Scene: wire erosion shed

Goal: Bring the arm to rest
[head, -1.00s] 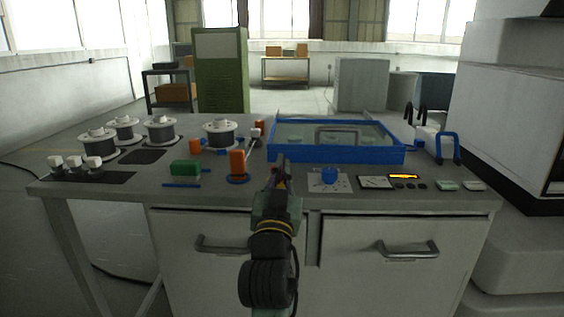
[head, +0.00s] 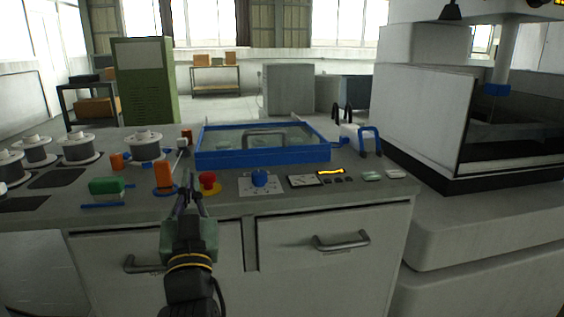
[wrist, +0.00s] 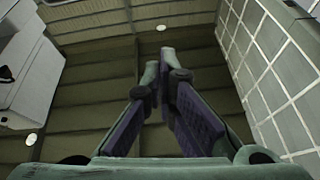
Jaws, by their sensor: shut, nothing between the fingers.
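My gripper (head: 190,180) is in front of the bench's near edge in the head view, with its fingers pointing up. The fingers are closed together and hold nothing. In the wrist view the fingers (wrist: 160,65) lean together at their tips against the roof panels, with no object between them. My arm runs down out of the bottom of the head view, so its lower part is hidden.
Drawer handles (head: 340,242) face me. A large machine (head: 425,110) stands at right.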

